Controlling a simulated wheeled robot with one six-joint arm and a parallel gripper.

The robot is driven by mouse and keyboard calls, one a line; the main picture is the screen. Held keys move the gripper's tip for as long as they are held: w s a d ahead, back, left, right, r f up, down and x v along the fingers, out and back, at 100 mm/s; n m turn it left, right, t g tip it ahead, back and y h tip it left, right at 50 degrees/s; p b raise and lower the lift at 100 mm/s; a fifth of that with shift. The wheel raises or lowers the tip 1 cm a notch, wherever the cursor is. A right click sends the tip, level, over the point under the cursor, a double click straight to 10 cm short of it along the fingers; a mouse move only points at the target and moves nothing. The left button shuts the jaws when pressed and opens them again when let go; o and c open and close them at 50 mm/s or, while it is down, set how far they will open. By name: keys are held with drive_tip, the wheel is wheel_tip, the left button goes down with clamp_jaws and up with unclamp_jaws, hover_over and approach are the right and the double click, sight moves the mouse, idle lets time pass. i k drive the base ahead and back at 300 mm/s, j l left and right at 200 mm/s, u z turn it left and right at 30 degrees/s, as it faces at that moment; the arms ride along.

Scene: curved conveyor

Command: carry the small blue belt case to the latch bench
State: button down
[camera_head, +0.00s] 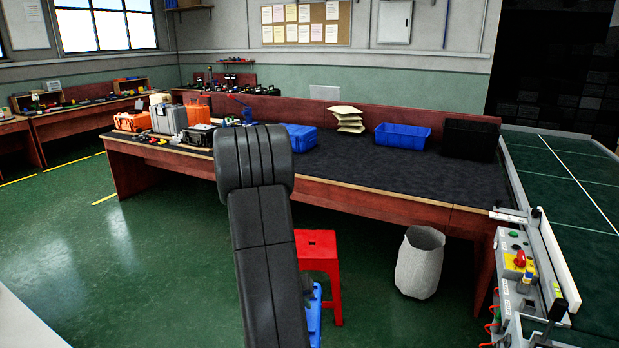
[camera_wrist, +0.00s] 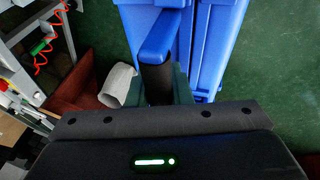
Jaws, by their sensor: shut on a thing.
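A blue case (camera_wrist: 210,35) with a blue handle (camera_wrist: 160,35) fills the upper middle of the wrist view. My gripper (camera_wrist: 158,68) is shut on its handle, and the case hangs above the green floor. In the head view a small part of the blue case (camera_head: 315,316) shows beside my black arm, which hides the gripper and most of the case. A long bench (camera_head: 370,178) with a dark top and red-brown sides runs across the middle of the head view. I cannot tell whether it is the latch bench.
On the long bench stand a blue box (camera_head: 300,137), a blue tray (camera_head: 402,136), a black crate (camera_head: 470,139) and an orange case (camera_head: 130,121). A red stool (camera_head: 317,250) and pale bin (camera_head: 419,262) stand before it. A green-topped conveyor (camera_head: 575,190) is at right. Floor at left is clear.

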sight(432, 187)
drive_tip(key=i+l, duration=0.75)
drive_tip(key=i+l+u, duration=0.1)
drive_tip(key=i+l, duration=0.6)
drive_tip(key=i, duration=0.3)
